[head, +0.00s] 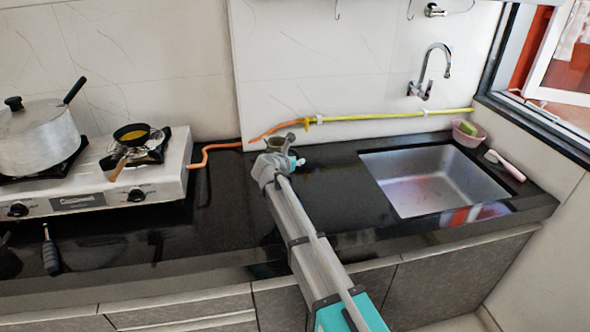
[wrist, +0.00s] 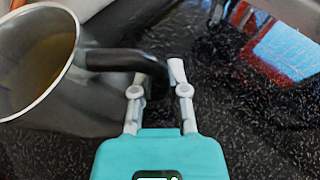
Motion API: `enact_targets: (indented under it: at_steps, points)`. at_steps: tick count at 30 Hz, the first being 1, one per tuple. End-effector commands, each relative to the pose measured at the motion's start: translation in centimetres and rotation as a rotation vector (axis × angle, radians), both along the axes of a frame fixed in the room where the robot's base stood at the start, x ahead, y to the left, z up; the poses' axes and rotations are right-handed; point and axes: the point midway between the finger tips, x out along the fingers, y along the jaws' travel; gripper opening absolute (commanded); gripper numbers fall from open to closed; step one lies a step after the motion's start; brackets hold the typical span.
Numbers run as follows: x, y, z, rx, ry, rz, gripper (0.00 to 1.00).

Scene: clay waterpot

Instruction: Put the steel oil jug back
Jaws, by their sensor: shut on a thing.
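The steel oil jug (wrist: 38,62) is at the left edge of the wrist view, with a shiny rim, a brownish inside and a black handle. My gripper (wrist: 158,82) is shut on this handle. In the head view the jug (head: 279,142) shows only in part beyond my gripper (head: 290,162), near the back of the black counter (head: 225,215), between stove and sink. My gripper and wrist hide most of its body and base. I cannot tell whether it touches the counter.
A stove (head: 150,180) with a lidded pot (head: 35,140) and a small pan (head: 132,134) stands left. An orange hose (head: 205,150) runs behind the jug. The sink (head: 430,185), a pink bowl (head: 467,134) and a pink-handled brush (head: 508,167) are right. Counter left of my arm is clear.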

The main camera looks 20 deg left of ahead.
Motion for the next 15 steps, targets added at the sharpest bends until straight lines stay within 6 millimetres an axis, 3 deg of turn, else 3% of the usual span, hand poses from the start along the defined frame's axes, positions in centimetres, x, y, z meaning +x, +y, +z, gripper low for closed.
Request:
enact_targets:
  at_steps: [6,15]
  points:
    - [0.0,0.0,-1.9,0.001,-0.001,0.000,0.00]
    - [0.0,0.0,-2.0,0.001,-0.001,0.000,0.00]
